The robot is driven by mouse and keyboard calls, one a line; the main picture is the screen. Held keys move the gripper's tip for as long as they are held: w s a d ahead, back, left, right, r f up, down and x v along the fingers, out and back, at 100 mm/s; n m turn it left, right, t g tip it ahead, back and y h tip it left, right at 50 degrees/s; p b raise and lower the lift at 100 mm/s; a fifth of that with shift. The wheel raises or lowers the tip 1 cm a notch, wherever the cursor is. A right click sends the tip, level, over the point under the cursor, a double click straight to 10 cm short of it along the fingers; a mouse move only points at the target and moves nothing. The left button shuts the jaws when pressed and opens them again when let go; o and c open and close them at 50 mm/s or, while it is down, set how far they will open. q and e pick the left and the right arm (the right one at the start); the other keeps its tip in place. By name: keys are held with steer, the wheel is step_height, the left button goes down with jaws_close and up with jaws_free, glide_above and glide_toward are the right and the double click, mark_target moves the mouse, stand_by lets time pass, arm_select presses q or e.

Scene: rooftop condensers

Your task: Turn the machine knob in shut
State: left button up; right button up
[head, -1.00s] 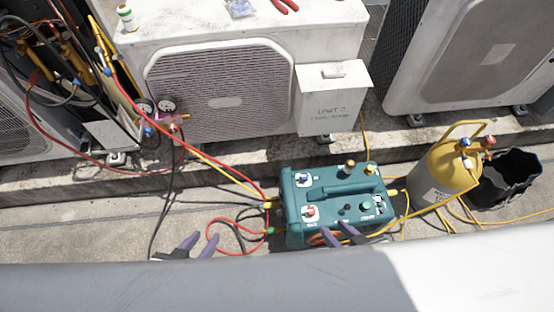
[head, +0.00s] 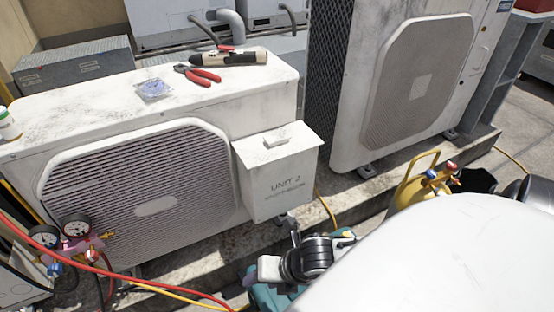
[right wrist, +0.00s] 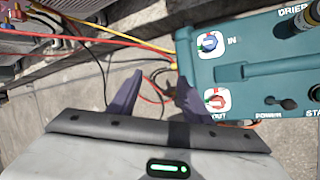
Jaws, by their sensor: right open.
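The teal machine (right wrist: 240,70) fills the right of the right wrist view. Its blue knob (right wrist: 210,43), labelled IN, is at its upper left. A red knob (right wrist: 215,102), labelled OUT, is below it. My right gripper (right wrist: 158,80) is open and empty; its two purple fingers are left of the knobs, with the right finger close to the machine's left side in the picture. Whether it touches cannot be told. In the head view only parts of the machine (head: 266,294) show behind my arm; its knobs are hidden. My left gripper is out of view.
Red and yellow hoses (right wrist: 110,35) run to the machine's left side. In the head view, the UNIT 2 condenser (head: 140,205) stands behind, with pliers (head: 200,76) on top. Gauges (head: 75,235) hang at left. A yellow cylinder (head: 410,190) stands right of the machine.

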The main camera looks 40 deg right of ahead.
steer(key=d+f+n+h+b, duration=0.2)
steer(key=d+f+n+b, duration=0.2)
steer(key=d+n, duration=0.4)
steer(key=shift+m+g+h, duration=0.3)
steer(key=shift+m+g, duration=0.1)
steer(key=shift+g, duration=0.1)
steer(key=b+x, duration=0.1)
steer(key=x, duration=0.2)
steer(key=b+x, duration=0.1)
steer(key=x, duration=0.1)
steer(key=b+x, duration=0.2)
steer(key=x, duration=0.1)
steer(key=shift+w+d+f, duration=0.25)
steer(key=shift+w+d, duration=0.05)
steer(key=shift+d, duration=0.1)
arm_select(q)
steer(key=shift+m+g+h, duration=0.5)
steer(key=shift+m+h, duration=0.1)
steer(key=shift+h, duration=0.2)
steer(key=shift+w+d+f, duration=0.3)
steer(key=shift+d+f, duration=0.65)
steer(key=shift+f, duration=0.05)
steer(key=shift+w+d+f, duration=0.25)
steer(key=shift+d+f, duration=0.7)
arm_select(e)
steer(key=shift+w+f, duration=0.25)
steer(key=shift+f, duration=0.2)
